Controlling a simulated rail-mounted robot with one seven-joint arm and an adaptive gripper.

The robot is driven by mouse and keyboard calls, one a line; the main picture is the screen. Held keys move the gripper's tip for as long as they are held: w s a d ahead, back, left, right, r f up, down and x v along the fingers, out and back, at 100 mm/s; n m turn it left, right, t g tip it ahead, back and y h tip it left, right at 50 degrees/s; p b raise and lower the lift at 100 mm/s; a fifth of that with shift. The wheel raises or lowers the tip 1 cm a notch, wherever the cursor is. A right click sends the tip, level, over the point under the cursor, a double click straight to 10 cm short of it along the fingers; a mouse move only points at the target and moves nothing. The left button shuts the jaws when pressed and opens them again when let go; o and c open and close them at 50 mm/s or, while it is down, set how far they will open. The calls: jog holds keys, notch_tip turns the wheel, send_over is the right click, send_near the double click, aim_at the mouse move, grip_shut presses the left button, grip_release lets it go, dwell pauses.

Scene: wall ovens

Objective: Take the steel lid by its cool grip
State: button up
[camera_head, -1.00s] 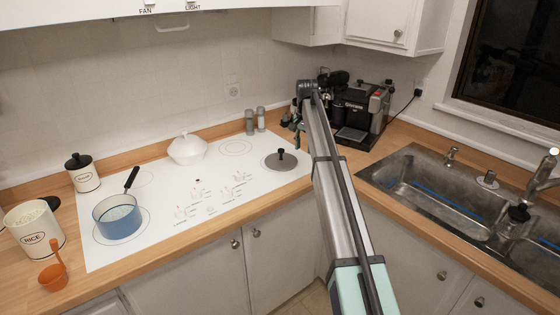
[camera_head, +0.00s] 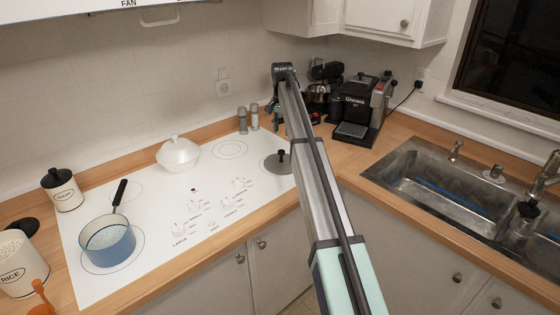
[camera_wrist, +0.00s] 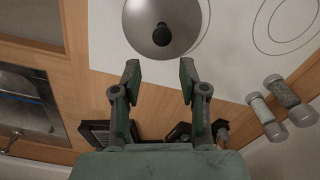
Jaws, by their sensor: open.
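The steel lid (camera_head: 273,166) is a round grey disc lying flat on the right end of the white cooktop. Its black knob grip (camera_head: 281,154) stands up from the middle. In the wrist view the lid (camera_wrist: 188,18) is at the top, cut off by the frame edge, with the black grip (camera_wrist: 162,35) near its centre. My gripper (camera_wrist: 159,70) is open and empty, its green fingers spread either side of a line toward the grip. The fingertips appear just short of the lid's rim in the picture. In the head view my arm hides most of the gripper.
A blue saucepan (camera_head: 108,243) and a white lidded pot (camera_head: 178,155) stand on the cooktop (camera_head: 150,215). Two shakers (camera_head: 248,119) stand behind the lid. A black coffee machine (camera_head: 358,103) stands right of my arm. The sink (camera_head: 425,185) is farther right.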

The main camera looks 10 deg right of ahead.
aim_at(281, 151)
notch_tip(281, 151, down, 8)
jog(key=shift+f+p, duration=0.2)
jog(key=shift+p, duration=0.95)
jog(key=shift+w+f+p, duration=0.2)
jog(key=shift+f+p, duration=1.2)
jog(key=shift+f, duration=1.25)
grip_shut()
